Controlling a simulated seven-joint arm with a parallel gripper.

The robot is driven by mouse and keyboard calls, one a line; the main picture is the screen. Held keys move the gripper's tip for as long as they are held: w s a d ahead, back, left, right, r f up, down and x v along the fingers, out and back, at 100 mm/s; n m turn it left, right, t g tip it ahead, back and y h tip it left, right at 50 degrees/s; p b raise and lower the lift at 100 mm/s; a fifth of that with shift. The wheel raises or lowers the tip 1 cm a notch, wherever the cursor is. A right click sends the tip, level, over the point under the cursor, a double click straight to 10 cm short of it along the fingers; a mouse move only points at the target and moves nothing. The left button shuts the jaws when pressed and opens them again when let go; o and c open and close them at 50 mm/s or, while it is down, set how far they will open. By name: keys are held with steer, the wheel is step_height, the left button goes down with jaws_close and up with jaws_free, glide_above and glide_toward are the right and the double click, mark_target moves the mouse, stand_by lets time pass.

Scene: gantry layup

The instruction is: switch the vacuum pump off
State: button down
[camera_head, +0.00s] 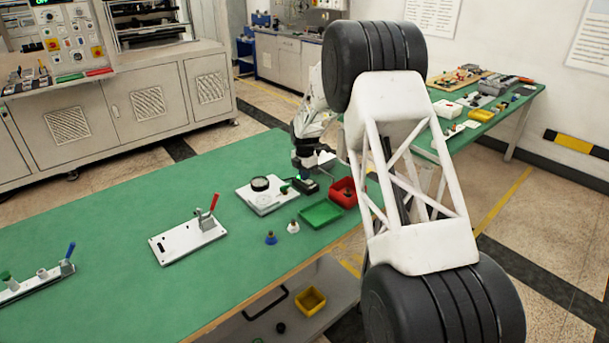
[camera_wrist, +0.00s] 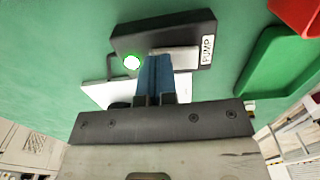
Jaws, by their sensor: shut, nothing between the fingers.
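The vacuum pump switch box (camera_wrist: 165,35) is black, with a white label reading PUMP at its right end. A round lamp (camera_wrist: 132,62) on it glows green. A pale grey part, perhaps the rocker, lies on the box right of the fingertips and is partly hidden by them. My gripper (camera_wrist: 156,60) is shut and empty, its blue fingers over the middle of the box; I cannot tell whether they touch it. In the head view the box (camera_head: 306,186) sits on the green bench, with my gripper (camera_head: 305,166) just above it.
A white plate (camera_head: 262,203) with a round gauge lies left of the box. A green tray (camera_head: 321,214) and a red bin (camera_head: 343,196) stand close on the right. A plate with a red-handled clamp (camera_head: 187,242) lies farther left. The bench (camera_head: 130,205) is clear beyond.

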steer(key=shift+s+d, duration=0.15)
steer(key=shift+s+d+r, duration=0.25)
steer(key=shift+s+d, duration=0.1)
stand_by(0.3)
steer(key=shift+r, duration=0.15)
step_height(320, 180, up, 14)
stand_by(0.9)
stand_by(0.4)
steer(key=shift+w+a+f, duration=0.25)
steer(key=shift+w+a, duration=0.15)
